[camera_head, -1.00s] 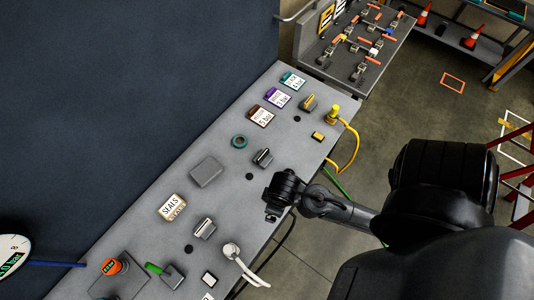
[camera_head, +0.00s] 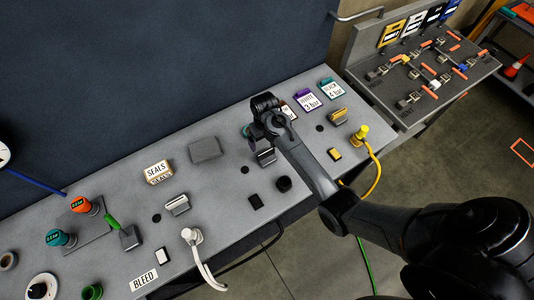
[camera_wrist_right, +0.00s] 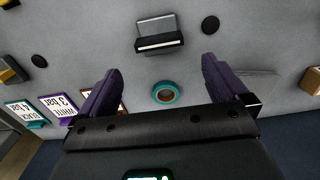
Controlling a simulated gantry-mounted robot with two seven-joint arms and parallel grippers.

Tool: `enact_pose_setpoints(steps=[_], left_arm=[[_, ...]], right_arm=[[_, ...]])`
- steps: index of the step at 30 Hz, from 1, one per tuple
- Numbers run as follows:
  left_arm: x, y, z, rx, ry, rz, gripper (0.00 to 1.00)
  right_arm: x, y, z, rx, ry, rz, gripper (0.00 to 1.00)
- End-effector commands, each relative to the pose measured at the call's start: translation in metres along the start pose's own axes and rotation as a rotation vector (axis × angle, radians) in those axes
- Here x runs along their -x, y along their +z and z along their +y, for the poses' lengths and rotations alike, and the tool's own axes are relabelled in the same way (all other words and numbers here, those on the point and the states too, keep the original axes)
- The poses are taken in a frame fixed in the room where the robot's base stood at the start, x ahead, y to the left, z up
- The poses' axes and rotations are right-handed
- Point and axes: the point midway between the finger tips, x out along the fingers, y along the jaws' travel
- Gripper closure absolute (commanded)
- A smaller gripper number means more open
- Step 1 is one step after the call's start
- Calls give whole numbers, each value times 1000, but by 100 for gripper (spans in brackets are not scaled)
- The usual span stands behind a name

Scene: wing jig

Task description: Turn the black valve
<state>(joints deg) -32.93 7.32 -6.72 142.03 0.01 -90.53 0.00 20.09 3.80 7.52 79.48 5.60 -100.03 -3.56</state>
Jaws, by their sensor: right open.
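On the sloping grey panel, a dark block-shaped handle (camera_head: 265,157) stands just in front of my right gripper (camera_head: 262,108). In the right wrist view this handle (camera_wrist_right: 160,35) has a pale stripe along one edge, beyond the fingertips. A round black knob (camera_head: 284,183) sits near the panel's front edge. I cannot tell for certain which of these is the black valve. My right gripper (camera_wrist_right: 160,70) is open and empty above the panel. A teal ring (camera_wrist_right: 165,94) shows between its fingers, apart from them. My left gripper is not in view.
Other panel fittings include a similar handle (camera_head: 177,204), a yellow handle (camera_head: 338,116), a grey box (camera_head: 206,149) and a white plug (camera_head: 192,236) with a hose. A yellow plug (camera_head: 362,132) has a cable. A dark wall (camera_head: 150,80) rises behind the panel.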

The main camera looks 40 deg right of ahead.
Motion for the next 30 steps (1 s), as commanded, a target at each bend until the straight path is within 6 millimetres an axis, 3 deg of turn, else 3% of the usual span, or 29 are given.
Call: enact_pose_setpoints(steps=[5,18,30], left_arm=[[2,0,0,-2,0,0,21],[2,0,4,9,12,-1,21],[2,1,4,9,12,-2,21]], right_arm=[[-18,0,0,0,-1,-2,0],[-86,0,0,0,-1,-1,0],[-103,0,0,1,-1,2,0]])
